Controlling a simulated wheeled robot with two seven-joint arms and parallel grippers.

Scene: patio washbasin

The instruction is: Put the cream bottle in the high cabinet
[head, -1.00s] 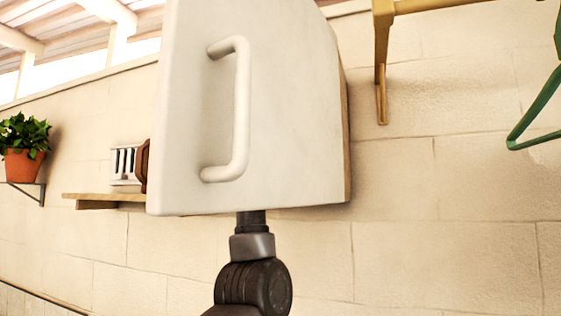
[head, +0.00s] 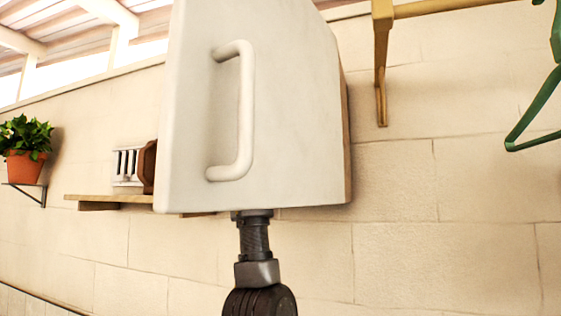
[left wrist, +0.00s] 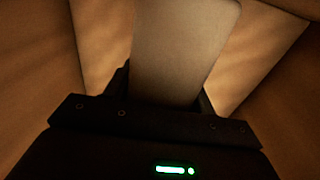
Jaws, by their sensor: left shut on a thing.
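The high cabinet (head: 347,160) hangs on the wall, with its white door (head: 290,120) and handle (head: 247,115) towards me in the head view. The door hides the inside. My left arm comes up from below, and its upper end passes out of sight behind the door's lower edge. In the left wrist view my left gripper (left wrist: 163,88) is shut on a pale, smooth thing, seemingly the cream bottle (left wrist: 185,45). Brown wooden panels, seemingly the cabinet's inside, surround it. My right gripper is not in view.
A wooden shelf (head: 105,198) with a white rack (head: 127,166) and a brown item (head: 147,167) is left of the cabinet. A potted plant (head: 25,166) stands further left. A yellow bracket (head: 381,70) and a green hanger (head: 535,108) are at right.

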